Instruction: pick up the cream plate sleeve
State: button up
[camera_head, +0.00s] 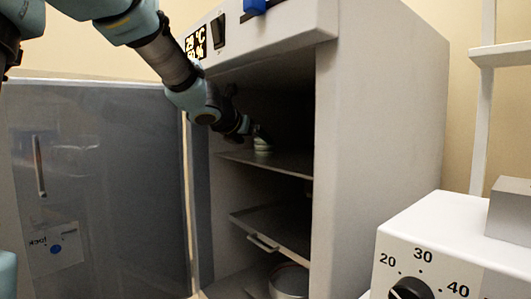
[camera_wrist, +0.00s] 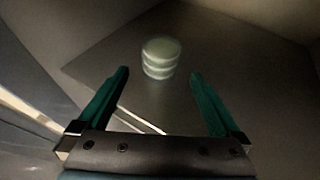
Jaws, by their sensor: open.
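The cream plate sleeve (camera_wrist: 160,58) looks like a short, pale, ribbed cylinder and stands upright on a shelf (camera_wrist: 95,66) inside the open cabinet. In the head view it shows small and partly hidden behind my gripper, on the upper shelf. My gripper (camera_wrist: 160,80) is open, with its two green fingers spread. The sleeve appears beyond the fingertips, roughly centred between them, with nothing held. In the head view my gripper (camera_head: 258,133) reaches into the cabinet, close to the sleeve.
The cabinet door (camera_head: 95,190) stands open at the left. A lower shelf (camera_head: 275,228) and a round metal vessel (camera_head: 289,281) are below. The cabinet's side wall (camera_head: 385,130) bounds the right. A white device with a dial (camera_head: 450,250) stands in front at the right.

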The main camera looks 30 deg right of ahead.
aim_at(264, 147)
jog(key=x, duration=0.8)
jog(key=shift+d+f+b, duration=0.15)
jog(key=shift+f+b, duration=0.05)
jog(key=shift+b, duration=0.15)
jog(key=shift+c, duration=0.2)
jog(key=c, duration=1.4)
